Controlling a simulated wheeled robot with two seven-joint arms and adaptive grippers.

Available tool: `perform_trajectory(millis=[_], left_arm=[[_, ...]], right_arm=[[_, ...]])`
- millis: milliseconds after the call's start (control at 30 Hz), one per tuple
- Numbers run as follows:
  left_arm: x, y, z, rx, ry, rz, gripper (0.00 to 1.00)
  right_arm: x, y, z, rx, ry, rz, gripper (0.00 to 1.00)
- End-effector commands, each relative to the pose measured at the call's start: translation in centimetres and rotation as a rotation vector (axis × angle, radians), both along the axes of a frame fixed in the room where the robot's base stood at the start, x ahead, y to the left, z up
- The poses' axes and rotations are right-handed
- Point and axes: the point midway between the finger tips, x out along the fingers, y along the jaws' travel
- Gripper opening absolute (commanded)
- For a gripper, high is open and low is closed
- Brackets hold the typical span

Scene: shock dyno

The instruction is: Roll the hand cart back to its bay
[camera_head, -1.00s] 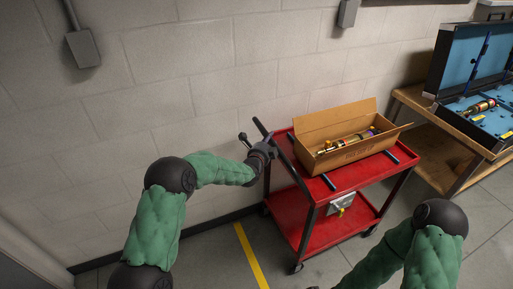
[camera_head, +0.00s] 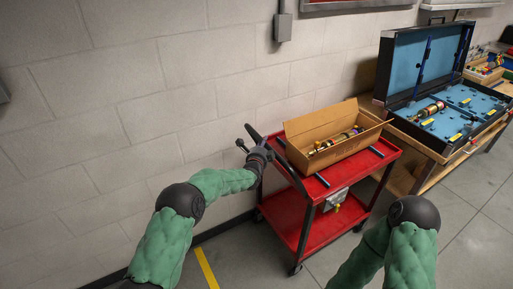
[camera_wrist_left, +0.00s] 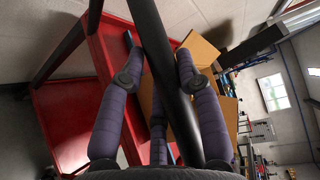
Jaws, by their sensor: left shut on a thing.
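The red two-shelf hand cart (camera_head: 345,174) stands upright on its casters beside the block wall. Its black push handle (camera_head: 290,170) is along its left end. My left gripper (camera_head: 259,153) is shut on this handle. In the left wrist view, the fingers of my left gripper (camera_wrist_left: 163,85) lie on both sides of the black handle bar (camera_wrist_left: 158,45), with the red cart (camera_wrist_left: 60,115) behind. A yellow floor line (camera_head: 206,268) runs left of the cart; no full bay outline shows. My right forearm is at the lower right, and its gripper is outside the view.
An open cardboard box (camera_head: 338,150) holding a shock absorber (camera_head: 340,138) rests on the cart top. A wooden workbench (camera_head: 427,178) with an open blue-lined case (camera_head: 455,112) stands close to the cart's right. Grey floor is clear at the front right.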

Motion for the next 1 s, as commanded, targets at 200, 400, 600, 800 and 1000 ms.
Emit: perform_trajectory(millis=[200, 400, 600, 800, 1000], left_arm=[[1.1, -1.6, -0.1, 0.004, 0.000, 0.000, 0.00], [1.4, -2.1, -0.1, 0.004, -0.001, -0.001, 0.00], [1.5, -2.2, 0.0, 0.003, -0.003, -0.001, 0.00], [1.5, -2.3, 0.1, 0.002, -0.003, -0.002, 0.56], [1.5, -2.2, 0.0, 0.001, -0.001, 0.000, 0.59]], right_arm=[[0.0, 0.0, 0.3, 0.000, 0.000, 0.000, 0.52], [0.0, 0.0, 0.4, 0.000, 0.000, 0.000, 0.52], [0.0, 0.0, 0.4, 0.000, 0.000, 0.000, 0.52], [0.0, 0.0, 0.4, 0.000, 0.000, 0.000, 0.52], [0.0, 0.0, 0.4, 0.000, 0.000, 0.000, 0.52]])
